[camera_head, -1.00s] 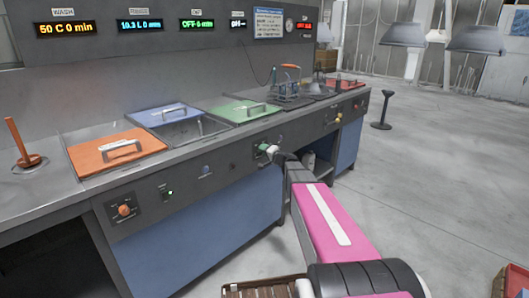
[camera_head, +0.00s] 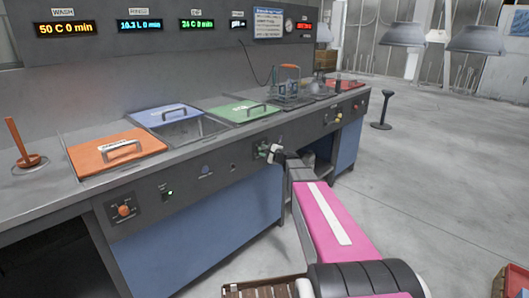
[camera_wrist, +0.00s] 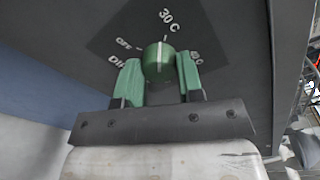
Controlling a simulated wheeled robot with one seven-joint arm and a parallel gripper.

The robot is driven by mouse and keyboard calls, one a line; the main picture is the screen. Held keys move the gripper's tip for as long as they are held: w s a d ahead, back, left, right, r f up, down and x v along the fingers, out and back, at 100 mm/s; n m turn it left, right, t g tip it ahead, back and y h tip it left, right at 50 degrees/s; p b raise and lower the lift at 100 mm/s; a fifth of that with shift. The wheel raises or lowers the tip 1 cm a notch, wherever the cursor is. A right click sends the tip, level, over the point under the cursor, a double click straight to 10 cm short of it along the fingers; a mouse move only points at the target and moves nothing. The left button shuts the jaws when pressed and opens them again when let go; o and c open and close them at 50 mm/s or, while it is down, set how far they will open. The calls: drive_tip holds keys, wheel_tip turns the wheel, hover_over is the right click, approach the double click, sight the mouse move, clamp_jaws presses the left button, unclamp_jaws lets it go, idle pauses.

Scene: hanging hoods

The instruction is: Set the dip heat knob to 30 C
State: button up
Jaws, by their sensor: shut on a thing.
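The green dip heat knob (camera_wrist: 158,63) is on a dark panel in the wrist view. Its white line points up, close to the "30 C" mark. "OFF" is printed to its left and another temperature mark, partly hidden, to its right. My gripper (camera_wrist: 159,76) is shut on the knob, with a green fingertip on each side. In the head view my gripper (camera_head: 273,152) is at the bench's front panel below the green lid (camera_head: 243,110), and hides most of the knob. The green dip display (camera_head: 197,24) appears to read 24 C 0 min.
The orange wash knob (camera_head: 124,210) is on the front panel at left. Orange (camera_head: 115,152) and blue (camera_head: 163,115) lids lie on the bench top, with a wire rack (camera_head: 290,88) further right. Open floor lies right of the bench.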

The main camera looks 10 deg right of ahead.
drive_tip(key=shift+m, duration=0.9)
drive_tip(key=o, duration=0.9)
drive_tip(key=shift+s, duration=0.1)
drive_tip(key=v, duration=1)
drive_tip(key=shift+s+d, duration=0.2)
drive_tip(key=shift+d, duration=0.15)
